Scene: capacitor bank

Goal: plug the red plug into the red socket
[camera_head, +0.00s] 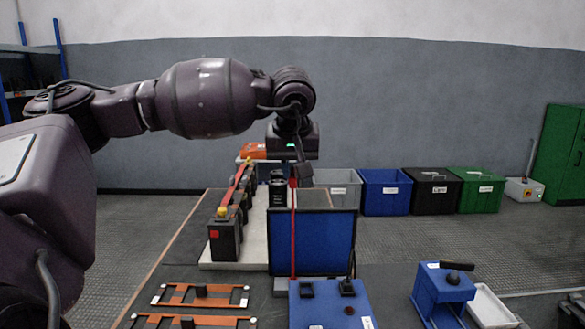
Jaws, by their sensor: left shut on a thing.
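My left gripper (297,174) points down at the end of my left arm, in the middle of the head view, in front of a blue panel and the row of black units. It is shut on the red plug (293,183), which is small and mostly hidden by the fingers. A red lead (293,235) hangs straight down from there, in front of the blue panel, towards a blue box at the bottom. I cannot make out the red socket for certain. My right gripper is not in view.
Black capacitor units (223,245) joined by red-orange bars stand in a row left of centre. The blue panel (340,242) stands upright behind the blue box (325,308). Orange bar frames (200,296) lie front left. A blue device (441,290) stands right. Bins (386,195) line the wall.

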